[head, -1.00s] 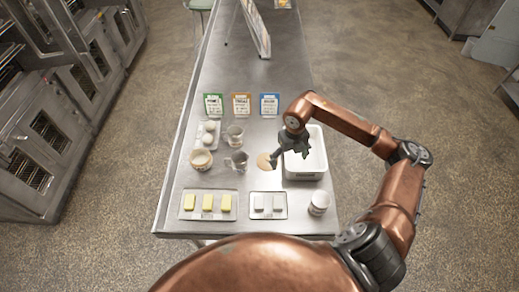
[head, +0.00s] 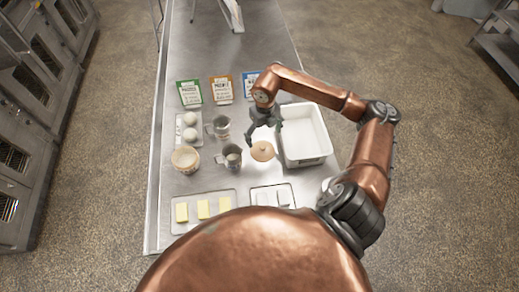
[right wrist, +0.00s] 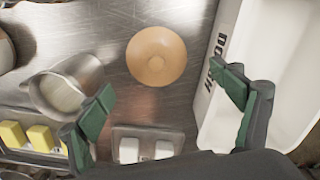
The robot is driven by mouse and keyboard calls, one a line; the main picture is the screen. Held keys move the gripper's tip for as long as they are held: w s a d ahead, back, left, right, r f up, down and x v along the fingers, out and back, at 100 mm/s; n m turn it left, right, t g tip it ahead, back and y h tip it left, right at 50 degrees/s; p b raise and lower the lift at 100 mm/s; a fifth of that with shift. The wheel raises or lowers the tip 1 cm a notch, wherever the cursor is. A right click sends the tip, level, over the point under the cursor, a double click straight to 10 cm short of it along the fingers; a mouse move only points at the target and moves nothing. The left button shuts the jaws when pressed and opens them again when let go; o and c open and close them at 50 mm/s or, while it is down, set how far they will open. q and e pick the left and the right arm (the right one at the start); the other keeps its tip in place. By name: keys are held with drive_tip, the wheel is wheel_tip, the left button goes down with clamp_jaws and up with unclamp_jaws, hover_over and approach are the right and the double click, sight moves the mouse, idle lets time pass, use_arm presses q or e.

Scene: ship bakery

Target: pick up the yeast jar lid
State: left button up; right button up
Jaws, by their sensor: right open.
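The lid (head: 262,151) is a round, tan disc with a small knob, lying flat on the steel table between a metal jug and a white bin. In the right wrist view the lid (right wrist: 156,56) lies wholly visible, past the fingertips and roughly centred between them. My right gripper (head: 263,124) is open and empty, just beyond the lid in the head view. In the right wrist view its green-padded fingers (right wrist: 165,98) are spread wide, with no contact on the lid visible. My left gripper is not in view.
The white bin (head: 284,148) stands close to the right of the lid. A metal jug (head: 230,158) stands close to its left, with another jug (head: 219,128) behind. Trays with yellow blocks (head: 203,209) and pale blocks (head: 271,196) lie in front. Several upright cards stand behind.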

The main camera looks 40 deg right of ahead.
sight(263, 147)
drive_tip(key=shift+w+f, duration=0.1)
drive_tip(key=shift+f, duration=0.75)
drive_tip(key=f, duration=0.1)
drive_tip(key=f+p, duration=0.1)
drive_tip(key=f, duration=0.1)
drive_tip(key=f+p, duration=0.1)
drive_tip(key=f, duration=0.1)
drive_tip(key=shift+a, duration=0.35)
drive_tip(key=shift+f, duration=0.65)
drive_tip(key=shift+c, duration=0.4)
drive_tip(key=c, duration=1)
drive_tip(key=shift+s, duration=0.3)
drive_tip(key=c, duration=0.6)
drive_tip(key=shift+f, duration=0.1)
